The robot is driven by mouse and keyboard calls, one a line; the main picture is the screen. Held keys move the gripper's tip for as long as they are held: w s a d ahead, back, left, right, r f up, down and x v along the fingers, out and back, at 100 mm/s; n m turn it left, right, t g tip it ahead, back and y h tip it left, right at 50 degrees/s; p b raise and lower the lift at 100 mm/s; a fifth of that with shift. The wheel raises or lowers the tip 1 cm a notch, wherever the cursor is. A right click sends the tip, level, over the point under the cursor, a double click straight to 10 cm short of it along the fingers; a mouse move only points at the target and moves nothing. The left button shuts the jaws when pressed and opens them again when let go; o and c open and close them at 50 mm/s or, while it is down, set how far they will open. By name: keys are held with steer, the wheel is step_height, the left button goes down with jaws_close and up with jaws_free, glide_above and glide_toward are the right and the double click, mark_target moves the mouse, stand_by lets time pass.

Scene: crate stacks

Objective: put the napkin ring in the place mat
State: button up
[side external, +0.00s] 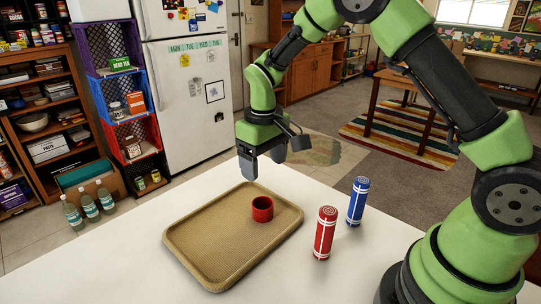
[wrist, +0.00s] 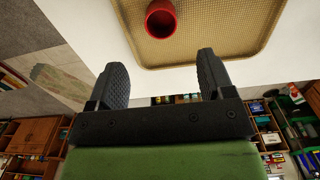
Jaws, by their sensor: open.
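A short red ring-like piece (side external: 262,212), which fits the napkin ring, stands on a tan woven mat with a raised rim (side external: 205,242), which fits the place mat. The ring sits right of the mat's middle, inside its rim. It also shows in the wrist view (wrist: 160,20), at the top, with the mat (wrist: 225,25) around it. My gripper (side external: 263,168) is above the far edge of the table, beyond the mat. Its fingers (wrist: 160,62) are apart with nothing between them, and the ring is clear of them.
A red patterned cylinder (side external: 325,234) and a blue one (side external: 357,201) stand upright on the white table (side external: 120,262), right of the mat. The table left of the mat is clear. Shelves, crates (side external: 120,91) and a fridge (side external: 190,100) stand beyond.

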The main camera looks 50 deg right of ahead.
steer(key=s+a+r+m+t+y, duration=0.1)
steer(key=s+r+t, duration=0.1)
steer(key=s+r, duration=0.55)
steer(key=s+r+m+t, duration=0.25)
steer(key=s+r, duration=0.25)
steer(key=r, duration=0.5)
steer(key=s+a+t+y, duration=0.1)
steer(key=s+t, duration=0.1)
steer(key=s, duration=0.7)
steer(key=shift+r+t, duration=0.2)
steer(key=shift+t, duration=0.15)
